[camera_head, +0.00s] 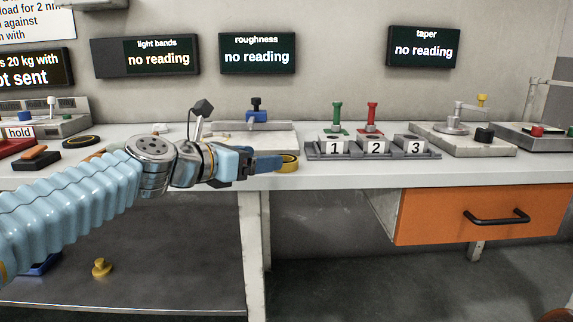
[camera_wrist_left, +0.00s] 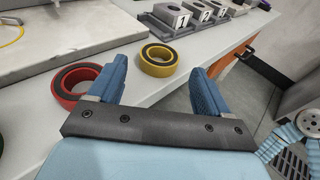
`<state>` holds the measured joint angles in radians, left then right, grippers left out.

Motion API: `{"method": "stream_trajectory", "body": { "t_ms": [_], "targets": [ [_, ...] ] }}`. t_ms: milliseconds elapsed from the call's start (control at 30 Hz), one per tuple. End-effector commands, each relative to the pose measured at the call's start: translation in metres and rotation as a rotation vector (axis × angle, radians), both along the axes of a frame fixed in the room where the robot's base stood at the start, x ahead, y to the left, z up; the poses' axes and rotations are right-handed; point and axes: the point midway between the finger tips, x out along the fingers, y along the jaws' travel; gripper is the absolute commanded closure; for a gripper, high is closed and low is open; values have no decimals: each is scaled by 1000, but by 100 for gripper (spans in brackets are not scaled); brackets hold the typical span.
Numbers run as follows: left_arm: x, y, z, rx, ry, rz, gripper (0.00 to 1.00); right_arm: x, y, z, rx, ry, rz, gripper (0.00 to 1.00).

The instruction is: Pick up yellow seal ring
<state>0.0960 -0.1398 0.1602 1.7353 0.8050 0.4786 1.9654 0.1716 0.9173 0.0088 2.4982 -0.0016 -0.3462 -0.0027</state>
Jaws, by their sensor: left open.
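The yellow seal ring (camera_head: 291,165) lies on the pale bench top near its front edge. In the left wrist view the yellow ring (camera_wrist_left: 157,70) shows whole, with a dark inner band, just past the fingertips and roughly between them. My left gripper (camera_head: 266,163) is open and empty, reaching in from the left; in the left wrist view its two blue fingers (camera_wrist_left: 160,78) are spread apart. In the head view the fingers overlap the ring's left side; I cannot tell whether they touch it. My right gripper is not in view.
A red ring (camera_wrist_left: 72,92) lies close by the left finger in the wrist view. A grey holder (camera_head: 320,155) with blocks numbered 1, 2 and 3 stands right of the yellow ring. An orange drawer (camera_head: 480,215) is below the bench.

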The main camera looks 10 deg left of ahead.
Motion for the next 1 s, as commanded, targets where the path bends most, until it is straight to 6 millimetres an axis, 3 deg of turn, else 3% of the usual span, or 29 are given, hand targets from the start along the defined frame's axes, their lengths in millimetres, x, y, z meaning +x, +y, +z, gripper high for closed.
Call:
{"method": "stream_trajectory", "body": {
  "t_ms": [500,767,867,1000],
  "targets": [
    [53,-31,-20,1,0,0,22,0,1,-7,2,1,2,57],
    [57,-33,-21,1,-1,1,22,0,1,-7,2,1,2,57],
    [57,-33,-21,1,-1,1,32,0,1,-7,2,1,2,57],
    [56,-33,-21,1,-1,1,54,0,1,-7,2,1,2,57]
  ]
}}
